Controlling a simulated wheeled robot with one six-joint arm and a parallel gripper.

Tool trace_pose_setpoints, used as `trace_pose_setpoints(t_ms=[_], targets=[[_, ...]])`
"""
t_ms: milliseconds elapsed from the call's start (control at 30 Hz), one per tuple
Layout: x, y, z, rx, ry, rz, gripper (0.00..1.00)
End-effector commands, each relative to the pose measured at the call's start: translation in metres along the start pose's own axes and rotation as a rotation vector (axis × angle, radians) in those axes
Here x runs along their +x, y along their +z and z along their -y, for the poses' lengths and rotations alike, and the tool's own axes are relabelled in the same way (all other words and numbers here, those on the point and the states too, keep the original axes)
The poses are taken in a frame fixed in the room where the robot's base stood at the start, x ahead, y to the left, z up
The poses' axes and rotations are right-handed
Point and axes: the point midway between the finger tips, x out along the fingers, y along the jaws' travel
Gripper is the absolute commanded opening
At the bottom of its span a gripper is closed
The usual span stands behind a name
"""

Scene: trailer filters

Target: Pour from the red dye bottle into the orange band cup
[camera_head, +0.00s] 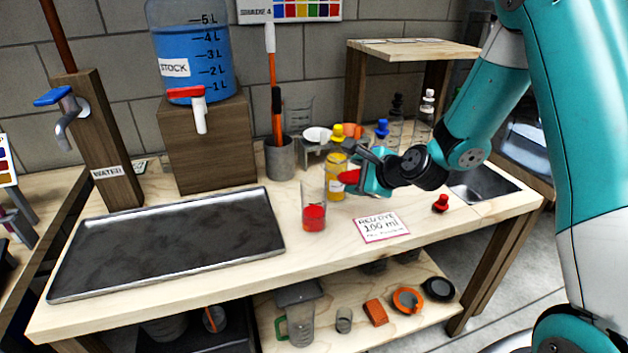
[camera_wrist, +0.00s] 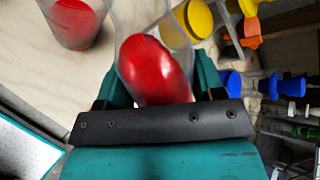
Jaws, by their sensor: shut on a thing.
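My gripper (camera_head: 366,174) is shut on the red dye bottle (camera_head: 349,177), which lies tilted close to horizontal, its clear end toward the left. In the wrist view, the bottle (camera_wrist: 155,70) sits between my fingers (camera_wrist: 158,92), with red liquid inside. A tall clear cup (camera_head: 313,205) stands upright on the bench just left of the bottle and holds red liquid in its lower part. It also shows in the wrist view (camera_wrist: 75,20). I cannot tell whether liquid is flowing.
A yellow bottle (camera_head: 336,183) stands close behind the held bottle. A red cap (camera_head: 440,203) and a red dye 100 ml card (camera_head: 381,227) lie on the bench. A dark metal tray (camera_head: 170,245) fills the left side. A grey tool pot (camera_head: 280,158) stands behind.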

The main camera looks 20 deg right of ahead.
Motion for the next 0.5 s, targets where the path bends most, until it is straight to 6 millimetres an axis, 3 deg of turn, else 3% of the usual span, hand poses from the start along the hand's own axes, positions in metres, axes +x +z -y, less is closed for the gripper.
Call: trace_pose_setpoints(t_ms=[500], targets=[[-0.0018,0.0019,0.0026,-0.025,-0.001,-0.018,0.27]])
